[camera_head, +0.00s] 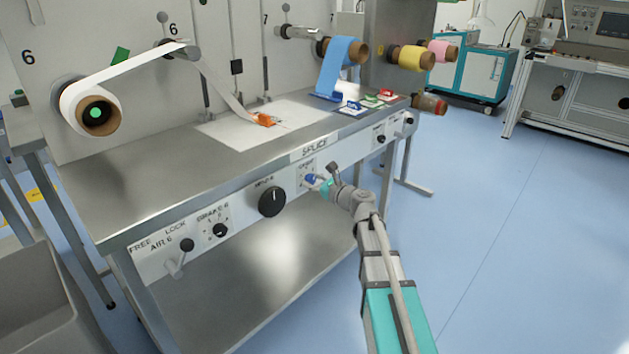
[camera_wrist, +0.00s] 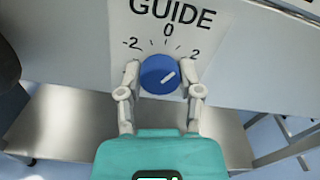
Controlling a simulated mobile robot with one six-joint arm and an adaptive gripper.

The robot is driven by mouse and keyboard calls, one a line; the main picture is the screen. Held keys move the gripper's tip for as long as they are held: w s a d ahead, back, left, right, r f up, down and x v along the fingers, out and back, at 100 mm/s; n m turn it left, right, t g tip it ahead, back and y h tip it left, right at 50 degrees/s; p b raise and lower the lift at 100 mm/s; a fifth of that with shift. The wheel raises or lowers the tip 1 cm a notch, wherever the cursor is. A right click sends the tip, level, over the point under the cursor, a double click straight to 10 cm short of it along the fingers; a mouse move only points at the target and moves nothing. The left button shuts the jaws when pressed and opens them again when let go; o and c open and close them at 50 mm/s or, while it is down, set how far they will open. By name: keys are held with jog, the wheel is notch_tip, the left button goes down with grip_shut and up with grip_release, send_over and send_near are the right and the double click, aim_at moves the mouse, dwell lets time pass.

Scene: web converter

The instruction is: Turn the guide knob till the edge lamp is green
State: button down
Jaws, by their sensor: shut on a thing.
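The blue guide knob (camera_wrist: 153,72) sits under the GUIDE label in the wrist view, below a scale marked -2, 0 and 2. My gripper (camera_wrist: 160,77) is shut on the knob, one finger on each side. In the head view the knob (camera_head: 310,178) shows on the bench's front panel, with my gripper (camera_head: 322,183) reaching it from the right. I cannot make out an edge lamp in either view.
The front panel also carries a large black knob (camera_head: 272,202), a brake knob (camera_head: 219,230) and an air lever (camera_head: 186,245) to the left. A white web roll (camera_head: 70,99) hangs above the steel bench top (camera_head: 140,180). Blue floor (camera_head: 500,230) is clear to the right.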

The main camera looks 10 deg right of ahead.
jog(key=shift+w+d, duration=0.1)
jog(key=shift+w, duration=0.05)
jog(key=shift+c, duration=1.3)
grip_release()
jog(key=shift+s, duration=0.2)
jog(key=shift+s+d, duration=0.15)
jog(key=shift+s, duration=0.15)
jog(key=v, duration=1.1)
jog(key=shift+d, duration=0.1)
